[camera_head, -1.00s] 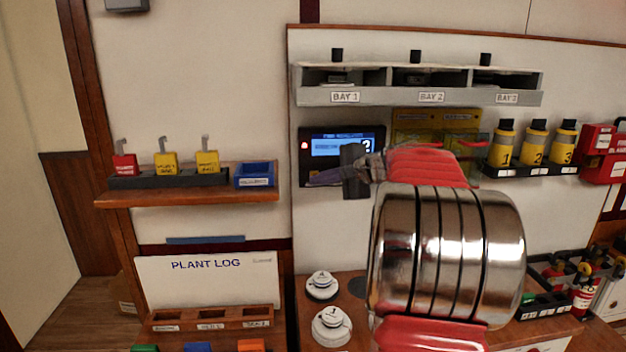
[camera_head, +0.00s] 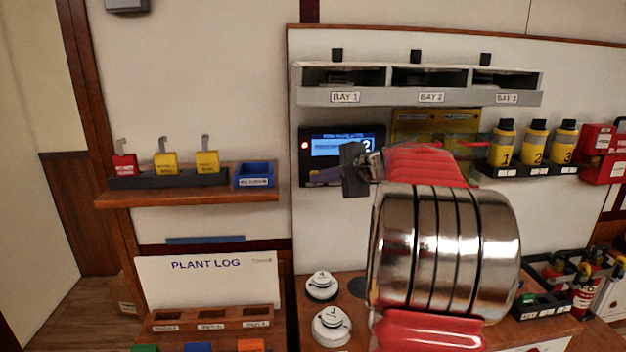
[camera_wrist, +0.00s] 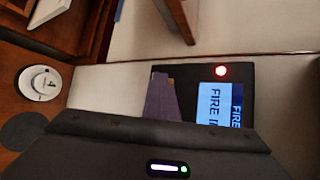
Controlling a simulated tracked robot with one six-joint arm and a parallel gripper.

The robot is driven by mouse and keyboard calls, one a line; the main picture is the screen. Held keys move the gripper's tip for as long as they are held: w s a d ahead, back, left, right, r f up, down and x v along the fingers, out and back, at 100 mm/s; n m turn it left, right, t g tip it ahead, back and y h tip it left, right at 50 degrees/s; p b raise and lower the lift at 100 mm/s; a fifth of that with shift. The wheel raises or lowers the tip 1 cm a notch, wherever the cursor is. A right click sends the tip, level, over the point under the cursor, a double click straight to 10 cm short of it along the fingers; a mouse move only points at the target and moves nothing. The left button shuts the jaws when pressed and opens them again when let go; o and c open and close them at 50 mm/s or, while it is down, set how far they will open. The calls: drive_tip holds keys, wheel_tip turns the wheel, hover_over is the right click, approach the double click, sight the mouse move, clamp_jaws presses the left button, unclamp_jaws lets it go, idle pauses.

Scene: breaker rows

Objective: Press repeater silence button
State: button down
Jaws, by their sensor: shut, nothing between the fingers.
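The repeater is a black panel (camera_head: 320,133) on the wall with a lit blue screen (camera_head: 340,146) and a red light (camera_head: 304,145). In the wrist view its screen (camera_wrist: 213,104) and glowing red light (camera_wrist: 221,71) show sideways, with part of the word FIRE readable. My gripper (camera_head: 313,178) is shut and empty, in front of the panel's lower part. Its purple-grey fingers (camera_wrist: 163,98) cover part of the panel in the wrist view. I cannot make out the silence button; the fingers may hide it. I cannot tell whether the fingertips touch the panel.
A grey bay shelf (camera_head: 420,97) is above the panel, and a yellow box (camera_head: 436,122) is to its right. Several yellow bottles (camera_head: 535,145) stand farther right. White detectors (camera_head: 331,326) sit on the counter below. The wall left of the panel holds a wooden shelf (camera_head: 190,197).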

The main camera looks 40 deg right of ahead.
drive_tip(key=shift+s, duration=0.1)
drive_tip(key=shift+s+a, duration=0.25)
idle(0.3)
drive_tip(key=s+a, duration=0.3)
drive_tip(key=s, duration=0.2)
drive_tip(key=shift+a, duration=0.2)
idle(0.3)
idle(0.8)
